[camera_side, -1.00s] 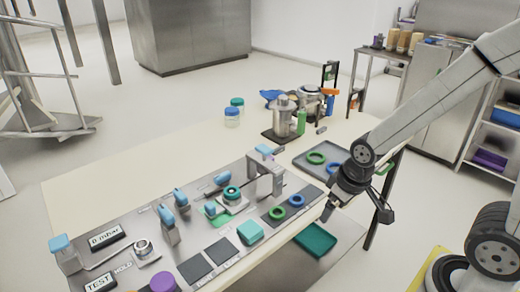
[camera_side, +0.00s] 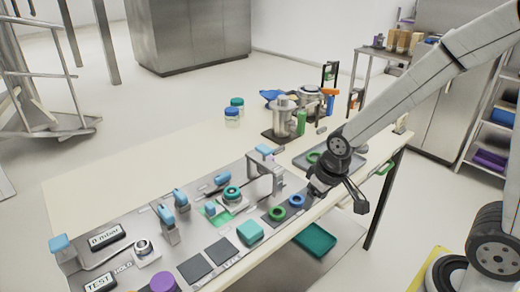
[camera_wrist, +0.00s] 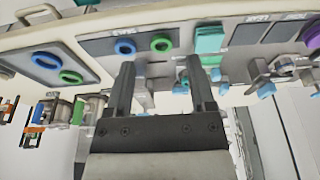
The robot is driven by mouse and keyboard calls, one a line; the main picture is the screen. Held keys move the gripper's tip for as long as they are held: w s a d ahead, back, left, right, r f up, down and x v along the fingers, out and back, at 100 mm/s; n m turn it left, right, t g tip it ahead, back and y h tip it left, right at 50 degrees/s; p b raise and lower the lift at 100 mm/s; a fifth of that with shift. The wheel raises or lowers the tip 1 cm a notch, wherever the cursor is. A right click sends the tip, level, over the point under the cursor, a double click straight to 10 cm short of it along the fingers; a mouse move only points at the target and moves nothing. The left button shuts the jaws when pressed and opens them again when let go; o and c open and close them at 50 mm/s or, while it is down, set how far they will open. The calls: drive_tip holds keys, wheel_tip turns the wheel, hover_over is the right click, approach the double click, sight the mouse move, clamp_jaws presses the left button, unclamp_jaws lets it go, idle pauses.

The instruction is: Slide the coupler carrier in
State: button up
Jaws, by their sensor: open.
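The coupler carrier appears to be the small pale block (camera_side: 235,204) on the bench panel, left of the grey arch, with a teal ring part (camera_side: 232,192) on top. A bright green patch (camera_side: 216,217) shows beside it. My gripper (camera_side: 313,194) hangs to the right of the arch, near the panel's right end and apart from the carrier. In the wrist view, my gripper (camera_wrist: 160,85) has two dark fingers spread apart with nothing between them. I cannot pick out the carrier for certain in the wrist view.
The grey arch (camera_side: 278,176) stands between my gripper and the carrier. Green (camera_side: 277,214) and blue (camera_side: 297,201) rings lie on a dark pad below the gripper. A teal block (camera_side: 250,232) sits at the panel's front. A grey tray (camera_side: 301,160) lies behind my gripper.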

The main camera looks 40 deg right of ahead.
drive_tip(key=w+a+f, duration=0.1)
drive_tip(key=w+a, duration=0.4)
drive_tip(key=w, duration=0.7)
drive_tip(key=t, duration=0.2)
approach(210, 205)
drive_tip(key=x, duration=0.3)
drive_tip(key=shift+r, duration=0.15)
drive_tip(key=shift+x, duration=3.85)
drive_tip(key=shift+s, duration=0.1)
clamp_jaws()
